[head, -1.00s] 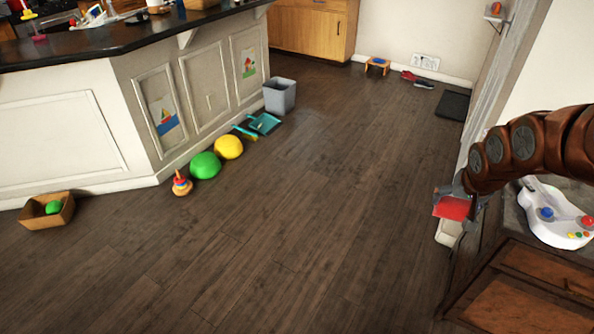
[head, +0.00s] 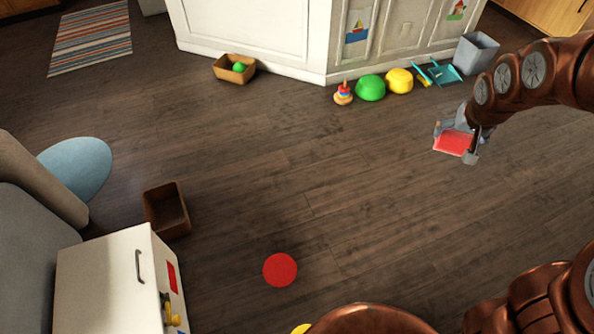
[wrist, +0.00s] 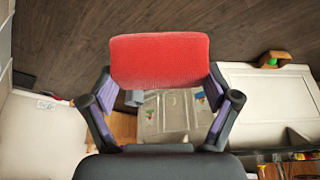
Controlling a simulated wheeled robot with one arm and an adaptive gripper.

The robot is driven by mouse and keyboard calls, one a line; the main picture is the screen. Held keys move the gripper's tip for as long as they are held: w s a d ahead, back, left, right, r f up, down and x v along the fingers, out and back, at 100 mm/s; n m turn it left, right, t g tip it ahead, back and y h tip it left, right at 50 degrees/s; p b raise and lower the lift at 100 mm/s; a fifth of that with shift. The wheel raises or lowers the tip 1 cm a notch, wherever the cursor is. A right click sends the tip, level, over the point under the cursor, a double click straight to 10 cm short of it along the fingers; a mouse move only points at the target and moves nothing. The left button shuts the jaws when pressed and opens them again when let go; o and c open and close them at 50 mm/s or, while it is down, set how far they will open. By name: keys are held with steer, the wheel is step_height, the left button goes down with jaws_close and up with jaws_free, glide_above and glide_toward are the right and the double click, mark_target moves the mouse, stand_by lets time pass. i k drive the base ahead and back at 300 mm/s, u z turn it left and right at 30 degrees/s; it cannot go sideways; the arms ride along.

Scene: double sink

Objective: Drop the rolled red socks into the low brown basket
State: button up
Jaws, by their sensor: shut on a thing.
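The rolled red socks (head: 453,143) are held in my gripper (head: 460,135), raised above the floor at the right of the head view. In the wrist view the red roll (wrist: 160,60) lies across the fingertips of my gripper (wrist: 160,83), which is shut on it. An empty brown open basket (head: 167,209) stands on the floor at the left of the head view, well apart from my gripper. A second, tan-brown open box (head: 222,72) with a green ball in it stands near the white counter.
A white cabinet (head: 110,265) stands just in front of the empty basket, with a grey armchair (head: 30,240) to its left. A flat red disc (head: 280,269) lies on the floor. Toys (head: 370,88) and a grey bin (head: 474,53) line the counter. The middle floor is clear.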

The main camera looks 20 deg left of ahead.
mark_target(166, 218)
steer(key=u, duration=1.25)
steer(key=i, duration=2.65)
steer(key=u, duration=3.65)
